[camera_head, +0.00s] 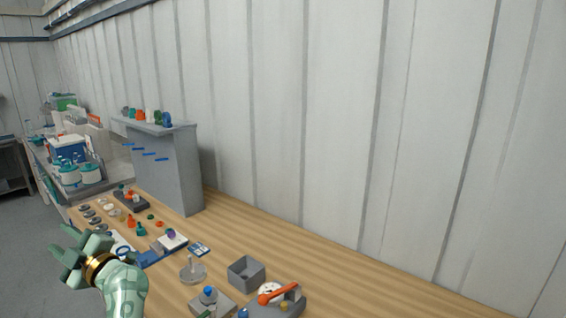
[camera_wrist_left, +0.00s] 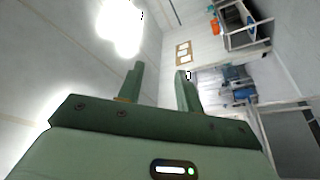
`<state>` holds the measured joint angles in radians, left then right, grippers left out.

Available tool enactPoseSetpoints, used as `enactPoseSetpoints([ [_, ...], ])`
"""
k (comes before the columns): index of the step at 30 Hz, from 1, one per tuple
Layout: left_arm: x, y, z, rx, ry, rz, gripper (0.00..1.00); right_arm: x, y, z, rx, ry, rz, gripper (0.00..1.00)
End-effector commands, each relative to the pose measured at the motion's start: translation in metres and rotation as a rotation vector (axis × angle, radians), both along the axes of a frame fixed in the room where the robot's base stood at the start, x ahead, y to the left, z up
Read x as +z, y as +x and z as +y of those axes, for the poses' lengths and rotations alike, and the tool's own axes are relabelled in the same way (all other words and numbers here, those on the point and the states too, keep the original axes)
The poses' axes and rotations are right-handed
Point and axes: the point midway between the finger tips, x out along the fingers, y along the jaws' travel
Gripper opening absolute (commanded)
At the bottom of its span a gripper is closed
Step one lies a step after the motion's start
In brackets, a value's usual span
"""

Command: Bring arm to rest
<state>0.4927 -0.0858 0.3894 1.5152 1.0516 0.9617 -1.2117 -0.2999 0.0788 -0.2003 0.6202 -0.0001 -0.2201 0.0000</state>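My left gripper (camera_head: 68,250) is at the lower left of the head view, raised near the left end of the wooden table (camera_head: 370,290). In the left wrist view its two green fingers stand apart with nothing between them (camera_wrist_left: 160,86), so it is open and empty. That wrist camera looks at the wall, a bright light and the far room, with no table objects close to the fingers. My right gripper is not in either view.
A grey box (camera_head: 246,271), an orange-handled device (camera_head: 278,298) and several small parts lie on the table. A grey stand (camera_head: 175,165) with small coloured items on top rises behind. The wall (camera_head: 400,120) runs along the back. The table's right part is clear.

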Motion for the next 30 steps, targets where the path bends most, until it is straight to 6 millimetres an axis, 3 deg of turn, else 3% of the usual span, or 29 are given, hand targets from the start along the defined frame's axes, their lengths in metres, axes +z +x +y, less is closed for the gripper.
enactPoseSetpoints([
  [3, 0.026, 0.01, -0.062, -0.289, 0.407, 0.166, 0.35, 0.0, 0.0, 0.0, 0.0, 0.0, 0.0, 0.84],
  [5, 0.02, 0.015, -0.105, -0.453, 0.575, 0.287, 0.35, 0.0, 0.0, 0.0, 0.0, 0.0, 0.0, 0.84],
  [8, -0.019, 0.009, -0.176, -0.72, 0.786, 0.544, 0.35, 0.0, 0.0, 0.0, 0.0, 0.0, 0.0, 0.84],
  [9, -0.042, 0.001, -0.199, -0.818, 0.847, 0.666, 0.35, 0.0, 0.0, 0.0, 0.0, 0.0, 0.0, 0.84],
  [12, -0.104, -0.035, -0.24, -1.01, 0.934, 0.989, 0.35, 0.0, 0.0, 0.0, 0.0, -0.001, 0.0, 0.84],
  [15, -0.15, -0.078, -0.253, -1.109, 0.949, 1.275, 0.35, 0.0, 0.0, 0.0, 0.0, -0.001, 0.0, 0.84],
  [19, -0.186, -0.13, -0.249, -1.145, 0.922, 1.568, 0.35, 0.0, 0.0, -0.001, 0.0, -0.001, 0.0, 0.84],
  [24, -0.205, -0.191, -0.232, -1.112, 0.856, 1.873, 0.35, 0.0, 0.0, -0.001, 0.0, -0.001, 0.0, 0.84],
  [30, -0.213, -0.252, -0.209, -1.018, 0.757, 2.153, 0.35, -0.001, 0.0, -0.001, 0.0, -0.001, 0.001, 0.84],
])
